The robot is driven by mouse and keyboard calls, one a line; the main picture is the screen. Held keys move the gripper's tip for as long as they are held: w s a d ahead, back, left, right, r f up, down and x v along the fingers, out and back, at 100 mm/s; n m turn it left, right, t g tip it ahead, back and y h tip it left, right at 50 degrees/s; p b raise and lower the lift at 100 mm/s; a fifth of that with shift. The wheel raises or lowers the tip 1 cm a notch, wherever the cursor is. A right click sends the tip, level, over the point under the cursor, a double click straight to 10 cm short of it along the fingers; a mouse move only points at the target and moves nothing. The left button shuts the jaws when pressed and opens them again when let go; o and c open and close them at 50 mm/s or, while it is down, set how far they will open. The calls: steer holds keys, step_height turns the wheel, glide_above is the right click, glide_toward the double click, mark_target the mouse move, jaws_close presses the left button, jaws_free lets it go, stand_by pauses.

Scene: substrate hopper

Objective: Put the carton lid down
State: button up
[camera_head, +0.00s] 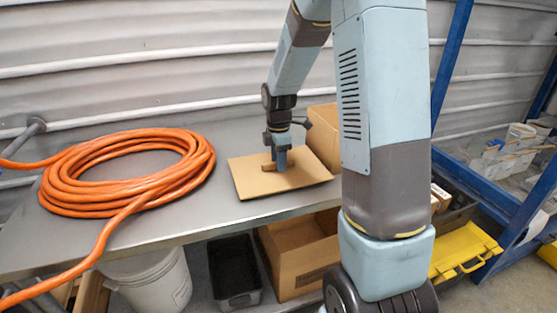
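The carton lid (255,185) is a flat tan cardboard panel with a small brown grip block on top. It lies level at the grey bench top, right of the hose; whether it touches the bench or hangs just above it is hard to tell. My gripper (281,168) points down at the middle of the lid, with its fingers at the grip block, and looks shut on it. The fingers hide part of the block. An open tan carton (300,252) stands below the bench, partly hidden by the bench edge and my arm.
A coiled orange hose (125,172) fills the left of the bench (190,221). Another cardboard box (323,135) stands behind the lid. Below are a white bucket (150,280), a black bin (234,271) and a yellow case (463,250). A blue rack (483,192) stands at right.

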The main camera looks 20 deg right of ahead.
steer(key=s+r+m+t, duration=0.15)
steer(key=s+r, duration=0.25)
steer(key=r, duration=0.5)
steer(key=s+r+m, duration=0.3)
steer(key=r, duration=0.6)
steer(key=s+r+m+t, duration=0.2)
steer(key=s+m, duration=0.4)
steer(key=s, duration=0.4)
steer(key=s+a+r+m+t, duration=0.1)
steer(key=s+r+m+t, duration=0.1)
steer(key=s+m, duration=0.5)
steer(key=s, duration=0.2)
steer(key=shift+s, duration=0.4)
